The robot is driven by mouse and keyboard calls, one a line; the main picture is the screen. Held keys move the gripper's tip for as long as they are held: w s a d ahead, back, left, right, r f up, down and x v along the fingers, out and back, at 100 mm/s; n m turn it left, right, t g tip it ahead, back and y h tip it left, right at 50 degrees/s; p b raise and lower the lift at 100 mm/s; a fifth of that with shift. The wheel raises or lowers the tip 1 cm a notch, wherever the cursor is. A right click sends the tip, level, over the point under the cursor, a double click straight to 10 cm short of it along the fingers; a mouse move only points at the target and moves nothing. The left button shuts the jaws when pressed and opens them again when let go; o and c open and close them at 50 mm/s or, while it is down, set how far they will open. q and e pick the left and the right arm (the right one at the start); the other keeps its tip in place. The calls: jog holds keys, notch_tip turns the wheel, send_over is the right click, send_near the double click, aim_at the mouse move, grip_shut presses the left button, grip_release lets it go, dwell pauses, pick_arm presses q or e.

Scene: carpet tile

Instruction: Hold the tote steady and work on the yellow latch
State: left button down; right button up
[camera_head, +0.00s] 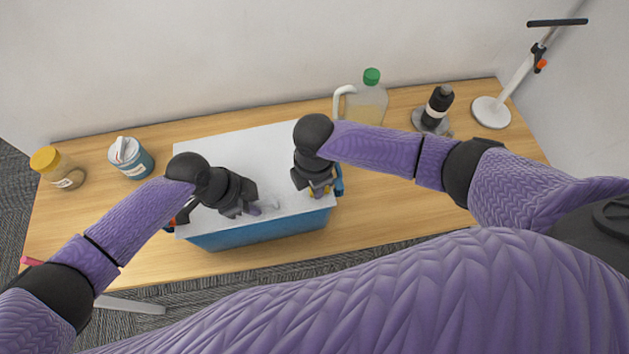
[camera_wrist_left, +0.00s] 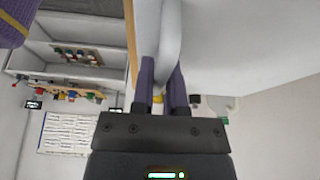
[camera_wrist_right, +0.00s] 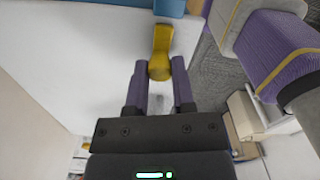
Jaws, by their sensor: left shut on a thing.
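The tote is a blue box (camera_head: 262,231) with a white lid (camera_head: 265,150), standing on the table. My left gripper (camera_head: 252,209) is shut on a white curved handle on the lid; the handle (camera_wrist_left: 170,35) runs between its fingers in the left wrist view. The yellow latch (camera_wrist_right: 161,42) is at the tote's right end, mostly hidden by my right gripper in the head view. My right gripper (camera_wrist_right: 160,78) is open, its fingertips on either side of the latch's end, with narrow gaps showing.
On the wooden table (camera_head: 400,200) stand a yellow-capped jar (camera_head: 62,172) and a blue-white tub (camera_head: 130,158) at left. A green-capped jug (camera_head: 367,102), a dark bottle (camera_head: 437,107) and a white lamp stand (camera_head: 491,112) are at back right. The table's right front is clear.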

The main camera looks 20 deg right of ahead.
grip_shut()
dwell(1.0)
